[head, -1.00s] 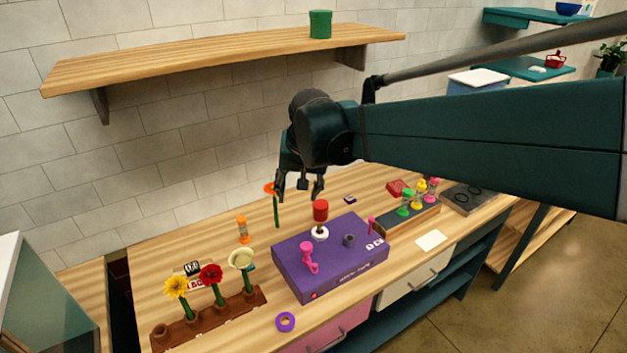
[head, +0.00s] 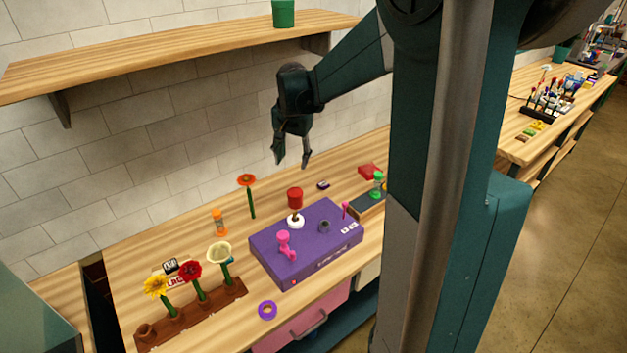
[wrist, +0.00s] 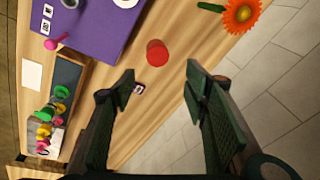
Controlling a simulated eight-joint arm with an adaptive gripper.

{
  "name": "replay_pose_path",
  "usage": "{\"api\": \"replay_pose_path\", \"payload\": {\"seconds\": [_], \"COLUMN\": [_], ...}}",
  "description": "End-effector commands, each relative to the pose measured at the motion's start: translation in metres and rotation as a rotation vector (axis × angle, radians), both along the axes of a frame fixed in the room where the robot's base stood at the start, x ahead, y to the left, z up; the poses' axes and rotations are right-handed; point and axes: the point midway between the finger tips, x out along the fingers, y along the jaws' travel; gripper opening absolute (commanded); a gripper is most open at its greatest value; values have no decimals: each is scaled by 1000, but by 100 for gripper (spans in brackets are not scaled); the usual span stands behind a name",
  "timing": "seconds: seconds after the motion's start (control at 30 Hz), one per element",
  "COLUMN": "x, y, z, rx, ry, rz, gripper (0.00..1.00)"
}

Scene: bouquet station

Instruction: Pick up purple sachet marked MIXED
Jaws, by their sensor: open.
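A small dark purple packet (head: 322,185) lies on the wooden counter behind the purple box, looking like the sachet. Its print is too small to read. In the wrist view the packet (wrist: 139,89) shows a pale label, close beside the left fingertip in the picture. My gripper (head: 292,162) is open and empty above the counter, pointing down.
An orange flower (head: 247,181) stands left. A shelf (head: 180,48) hangs above.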

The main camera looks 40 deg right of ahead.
Motion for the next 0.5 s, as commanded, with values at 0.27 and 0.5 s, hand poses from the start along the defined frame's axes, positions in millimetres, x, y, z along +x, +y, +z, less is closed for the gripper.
{"api": "replay_pose_path", "payload": {"seconds": [0.27, 0.5], "x": [25, 41], "y": [-50, -92], "z": [-29, -58], "rx": [32, 59], "ry": [40, 77], "rz": [-127, -234], "gripper": [45, 45]}}
